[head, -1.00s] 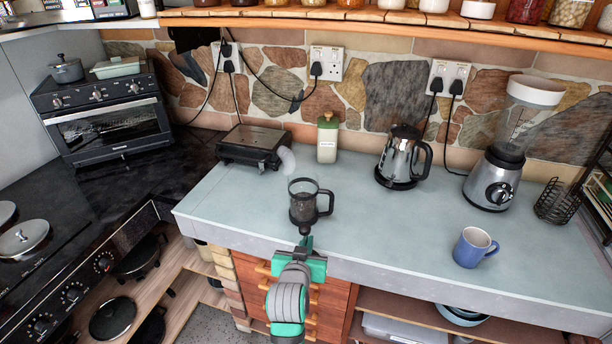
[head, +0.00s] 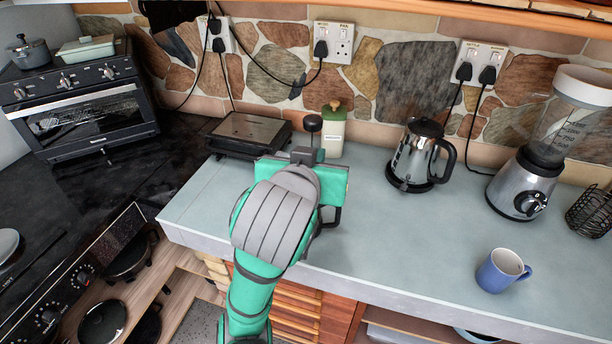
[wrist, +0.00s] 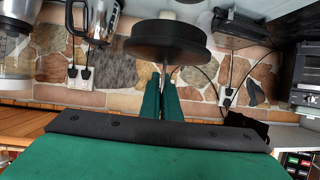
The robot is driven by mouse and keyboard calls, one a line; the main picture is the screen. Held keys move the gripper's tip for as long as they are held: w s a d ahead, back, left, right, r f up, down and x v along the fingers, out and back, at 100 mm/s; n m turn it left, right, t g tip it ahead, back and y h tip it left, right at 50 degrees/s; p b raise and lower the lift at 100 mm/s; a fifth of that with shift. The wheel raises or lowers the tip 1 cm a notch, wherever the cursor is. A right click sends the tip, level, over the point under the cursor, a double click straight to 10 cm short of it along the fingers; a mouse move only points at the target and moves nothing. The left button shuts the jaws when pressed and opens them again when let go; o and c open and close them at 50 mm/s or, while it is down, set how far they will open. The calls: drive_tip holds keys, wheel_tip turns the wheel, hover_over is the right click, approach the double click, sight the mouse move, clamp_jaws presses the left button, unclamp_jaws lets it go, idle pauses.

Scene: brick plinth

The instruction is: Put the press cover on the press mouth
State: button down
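The press cover shows in the wrist view as a wide dark disc (wrist: 168,40) with a thin rod running to my green fingers. In the head view its dark knob (head: 313,122) stands just above my gripper (head: 304,157). My fingers also show in the wrist view (wrist: 162,100), closed together around the rod. In the head view the press is mostly hidden behind my gripper and arm. Only its dark handle (head: 335,214) shows to the right of my arm. The press mouth is hidden, so I cannot tell whether the cover touches it.
A black sandwich grill (head: 250,132) and a cream bottle with a green lid (head: 333,128) stand behind my gripper. A steel kettle (head: 416,158), a blender (head: 530,180) and a blue mug (head: 497,272) stand to the right. The counter (head: 400,235) between is clear.

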drive_tip(key=w+a+f, duration=0.1)
drive_tip(key=w+f, duration=1.2)
drive_tip(key=shift+w, duration=0.3)
drive_tip(key=c, duration=2)
unclamp_jaws()
drive_tip(key=shift+v, duration=6.1)
